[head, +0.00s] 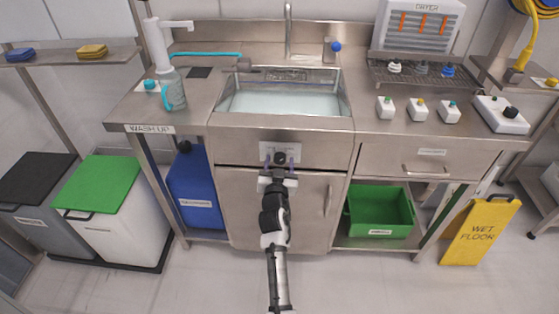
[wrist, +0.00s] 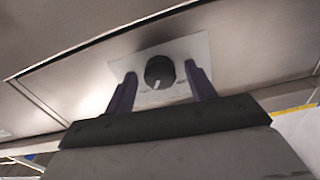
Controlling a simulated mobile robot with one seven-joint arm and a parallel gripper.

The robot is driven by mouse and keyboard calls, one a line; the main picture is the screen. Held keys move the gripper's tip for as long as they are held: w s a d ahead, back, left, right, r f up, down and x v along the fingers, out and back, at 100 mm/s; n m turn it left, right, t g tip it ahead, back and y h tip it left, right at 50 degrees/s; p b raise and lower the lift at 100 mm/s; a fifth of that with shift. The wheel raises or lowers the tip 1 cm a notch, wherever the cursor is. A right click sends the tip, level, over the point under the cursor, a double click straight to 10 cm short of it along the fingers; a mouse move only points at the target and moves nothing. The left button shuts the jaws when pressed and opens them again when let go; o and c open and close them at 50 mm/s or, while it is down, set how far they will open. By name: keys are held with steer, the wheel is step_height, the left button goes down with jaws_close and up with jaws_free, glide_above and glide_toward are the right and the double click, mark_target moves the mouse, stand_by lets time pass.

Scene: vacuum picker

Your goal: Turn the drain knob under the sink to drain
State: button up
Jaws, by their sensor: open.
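The drain knob (wrist: 160,72) is a round black knob with a white pointer mark, set on a pale plate (wrist: 192,50) on the steel front below the sink basin. In the wrist view its mark points down and slightly left. In the head view the knob (head: 280,158) sits just beyond my gripper (head: 280,172). My gripper (wrist: 160,85) is open, with one dark finger on each side of the knob. Gaps show between the fingers and the knob, so it is not gripped. The sink (head: 283,101) holds pale bluish water. The plate's lettering is too small to read.
A cabinet door (head: 245,215) is under the knob. A blue container (head: 194,190) stands left of it and a green crate (head: 385,212) right. A drawer handle (head: 427,171) juts out at right. A yellow wet-floor sign (head: 480,232) stands on the floor. The floor in front is clear.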

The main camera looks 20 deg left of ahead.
steer(key=shift+w, duration=0.25)
steer(key=c, duration=1)
steer(key=shift+o, duration=0.2)
